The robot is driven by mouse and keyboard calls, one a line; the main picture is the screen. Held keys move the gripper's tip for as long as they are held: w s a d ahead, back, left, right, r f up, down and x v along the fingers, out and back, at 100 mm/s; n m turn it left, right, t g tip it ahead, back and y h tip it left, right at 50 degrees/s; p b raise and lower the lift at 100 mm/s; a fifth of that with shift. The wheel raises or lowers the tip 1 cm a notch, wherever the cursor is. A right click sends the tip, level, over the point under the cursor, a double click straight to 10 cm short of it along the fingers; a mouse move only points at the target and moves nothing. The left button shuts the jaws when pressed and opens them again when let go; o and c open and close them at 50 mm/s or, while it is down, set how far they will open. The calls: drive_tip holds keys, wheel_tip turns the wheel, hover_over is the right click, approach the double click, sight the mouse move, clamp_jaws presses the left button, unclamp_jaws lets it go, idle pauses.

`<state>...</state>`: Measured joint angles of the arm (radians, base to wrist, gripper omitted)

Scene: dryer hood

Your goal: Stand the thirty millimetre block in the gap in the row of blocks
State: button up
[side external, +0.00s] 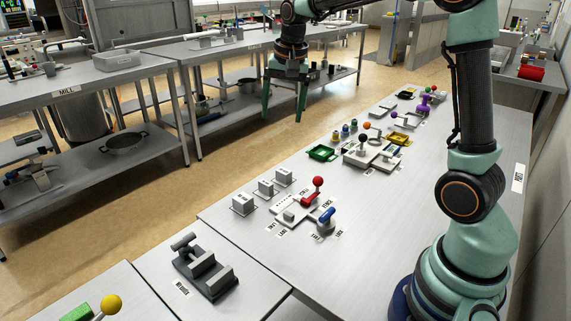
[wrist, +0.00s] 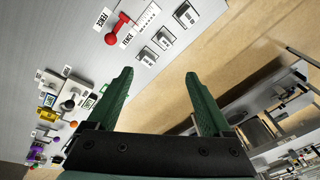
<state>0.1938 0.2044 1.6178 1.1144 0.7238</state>
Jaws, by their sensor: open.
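Three grey blocks stand in a row on white labels on the near bench: a front block (side external: 242,203), a middle block (side external: 266,187) and a back block (side external: 284,175). The wrist view shows the same row at the top, with a block (wrist: 164,41) in its middle. The label writing is too small to read, so I cannot tell which block is thirty millimetres, nor make out the gap for certain. My gripper (side external: 283,116) is open and empty, raised high and away from the blocks. Its two green fingers (wrist: 158,76) are spread in the wrist view.
Beside the blocks is a pale fixture with a red-knobbed lever (side external: 318,183) and a blue-handled piece (side external: 326,216). A dark vise-like device (side external: 205,268) sits at the front. Green (side external: 321,153) and yellow (side external: 399,138) trays and a black-knobbed fixture (side external: 363,139) stand farther back.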

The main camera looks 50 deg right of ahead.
drive_tip(key=s+a+n+t, duration=0.1)
drive_tip(key=s+a+n, duration=0.3)
drive_tip(key=s, duration=0.4)
drive_tip(key=s+a+n+t, duration=0.2)
drive_tip(key=s+a+n, duration=0.2)
drive_tip(key=s+n, duration=0.2)
drive_tip(key=shift+s+a+n, duration=0.3)
drive_tip(key=shift+s+a, duration=0.1)
drive_tip(key=shift+s, duration=0.85)
